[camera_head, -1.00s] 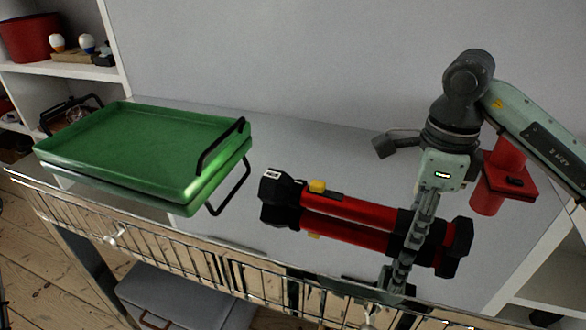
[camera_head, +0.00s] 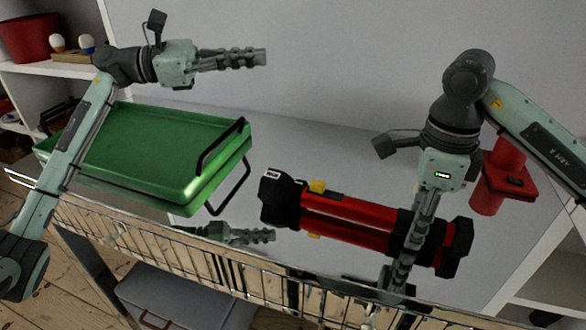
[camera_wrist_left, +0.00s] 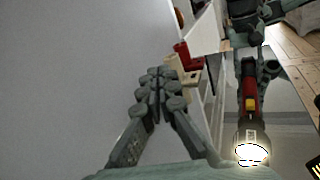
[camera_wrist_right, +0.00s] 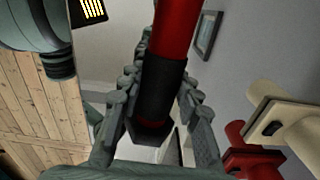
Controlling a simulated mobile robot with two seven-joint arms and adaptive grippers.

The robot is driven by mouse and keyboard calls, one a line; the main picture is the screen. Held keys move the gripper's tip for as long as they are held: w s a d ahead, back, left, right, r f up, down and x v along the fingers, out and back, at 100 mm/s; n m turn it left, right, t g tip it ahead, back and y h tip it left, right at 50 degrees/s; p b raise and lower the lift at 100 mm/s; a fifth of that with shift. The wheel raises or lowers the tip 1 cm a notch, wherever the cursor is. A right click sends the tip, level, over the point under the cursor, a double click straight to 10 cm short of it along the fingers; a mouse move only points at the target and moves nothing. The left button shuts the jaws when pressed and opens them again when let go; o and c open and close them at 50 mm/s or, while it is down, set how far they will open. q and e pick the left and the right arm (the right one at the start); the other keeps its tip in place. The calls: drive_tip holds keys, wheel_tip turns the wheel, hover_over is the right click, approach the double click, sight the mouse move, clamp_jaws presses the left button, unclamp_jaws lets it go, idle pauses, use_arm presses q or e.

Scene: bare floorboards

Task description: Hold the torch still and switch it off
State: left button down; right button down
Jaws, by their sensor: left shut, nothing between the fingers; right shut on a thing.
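The red and black torch (camera_head: 355,212) lies on the reflective tabletop in the head view, its black head to the left and a yellow switch (camera_head: 317,186) on top near the head. In the left wrist view the torch (camera_wrist_left: 249,85) shows a bright, lit lens (camera_wrist_left: 251,154). My right gripper (camera_head: 400,270) is shut around the black tail part of the torch; the right wrist view shows its fingers on both sides of the black grip (camera_wrist_right: 158,90). My left gripper (camera_head: 262,57) is shut and empty, above and behind the green tray, apart from the torch.
A green tray (camera_head: 150,150) with black handles stands at the left of the table. A red object (camera_head: 502,175) stands behind my right wrist. A wire rail (camera_head: 150,245) runs along the front edge. Shelves (camera_head: 70,70) stand at the back left.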

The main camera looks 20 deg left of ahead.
sight(311, 184)
use_arm(q)
drive_tip(key=s+d+f+m+g+y, duration=0.2)
drive_tip(key=s+f+m+g+y, duration=0.1)
drive_tip(key=s+f+g, duration=0.5)
wheel_tip(311, 184, down, 2)
drive_tip(key=shift+s+f+m+y, duration=0.1)
drive_tip(key=shift+s+m+y, duration=0.15)
drive_tip(key=shift+y, duration=0.55)
drive_tip(key=x, duration=1)
